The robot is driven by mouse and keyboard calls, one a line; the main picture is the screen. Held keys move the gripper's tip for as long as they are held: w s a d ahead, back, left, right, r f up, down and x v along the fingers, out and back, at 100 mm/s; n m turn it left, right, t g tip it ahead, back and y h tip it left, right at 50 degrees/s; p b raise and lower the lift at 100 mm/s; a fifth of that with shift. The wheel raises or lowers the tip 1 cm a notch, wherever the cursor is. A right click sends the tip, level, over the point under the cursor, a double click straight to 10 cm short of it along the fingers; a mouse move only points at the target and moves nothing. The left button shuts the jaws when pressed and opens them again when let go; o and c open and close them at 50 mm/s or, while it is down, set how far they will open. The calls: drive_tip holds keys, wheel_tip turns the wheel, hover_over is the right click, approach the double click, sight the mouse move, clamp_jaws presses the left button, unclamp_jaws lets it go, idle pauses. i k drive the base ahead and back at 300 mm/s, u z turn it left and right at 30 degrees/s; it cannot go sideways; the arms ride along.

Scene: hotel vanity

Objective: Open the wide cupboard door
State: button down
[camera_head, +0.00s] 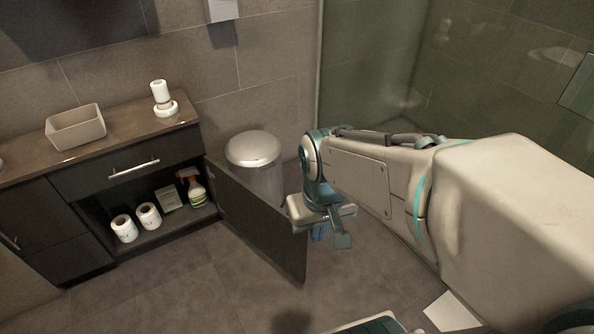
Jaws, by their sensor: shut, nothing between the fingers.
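The wide cupboard door (262,226) is dark and stands swung open, hinged at the right side of the cupboard and reaching out over the floor. The cupboard opening (148,236) is exposed. My gripper (318,234) is shut and empty, just to the right of the door near its free end. The gripper's head partly covers the door's upper edge. I cannot tell whether it touches the door. The door's handle is not visible from here.
A drawer with a bar handle (134,168) is above. A lidded bin (254,150) stands behind the door. The floor in front (190,294) is clear.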

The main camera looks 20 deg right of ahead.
sight(266, 225)
drive_tip(key=z, duration=0.3)
drive_tip(key=k, duration=0.45)
drive_tip(key=z, duration=0.85)
drive_tip(key=i, duration=0.65)
drive_tip(key=u, duration=0.5)
drive_tip(key=i, duration=0.55)
drive_tip(key=u, duration=0.6)
